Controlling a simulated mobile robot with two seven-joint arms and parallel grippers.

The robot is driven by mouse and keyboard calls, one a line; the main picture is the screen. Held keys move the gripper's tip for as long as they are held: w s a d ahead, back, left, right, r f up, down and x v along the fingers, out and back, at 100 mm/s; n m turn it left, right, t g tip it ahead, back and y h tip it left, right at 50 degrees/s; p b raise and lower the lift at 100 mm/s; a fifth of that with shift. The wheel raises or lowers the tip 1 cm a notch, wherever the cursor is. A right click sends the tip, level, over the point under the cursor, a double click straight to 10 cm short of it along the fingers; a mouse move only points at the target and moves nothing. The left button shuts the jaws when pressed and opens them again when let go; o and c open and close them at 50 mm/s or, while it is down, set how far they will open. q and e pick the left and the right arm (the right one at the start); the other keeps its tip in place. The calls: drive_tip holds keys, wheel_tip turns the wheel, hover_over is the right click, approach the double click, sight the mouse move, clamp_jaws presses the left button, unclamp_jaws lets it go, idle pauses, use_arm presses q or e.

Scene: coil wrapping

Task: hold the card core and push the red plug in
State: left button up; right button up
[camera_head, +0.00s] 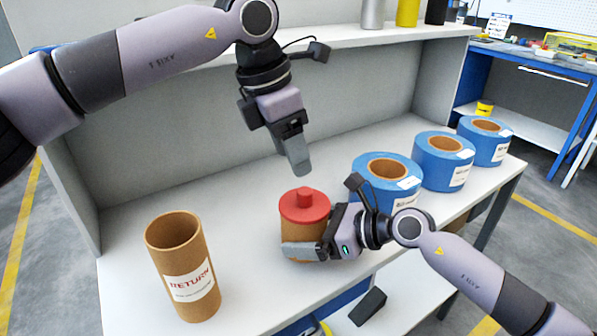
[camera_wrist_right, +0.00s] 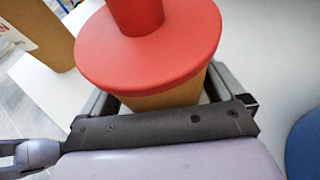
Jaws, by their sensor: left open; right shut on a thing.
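The brown card core (camera_head: 303,232) stands upright on the white table. The red plug (camera_head: 305,204), with a round knob on top, sits on the core's upper end; it also shows in the right wrist view (camera_wrist_right: 150,45). I cannot tell how deep its stem sits. My right gripper (camera_head: 303,250) is shut around the lower part of the core, which also shows in the right wrist view (camera_wrist_right: 165,97). My left gripper (camera_head: 298,162) is above the plug, pointing down, open and apart from it.
A brown tube labelled RETURN (camera_head: 186,270) stands at the left front. Several blue rolls (camera_head: 443,162) with brown cores stand in a row on the right. A shelf (camera_head: 330,42) with bottles runs along the back. The table is clear between the tube and the core.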

use_arm(q)
drive_tip(key=v, duration=0.4)
drive_tip(key=shift+a+r, duration=0.15)
drive_tip(key=shift+r, duration=0.25)
use_arm(e)
drive_tip(key=o, duration=0.7)
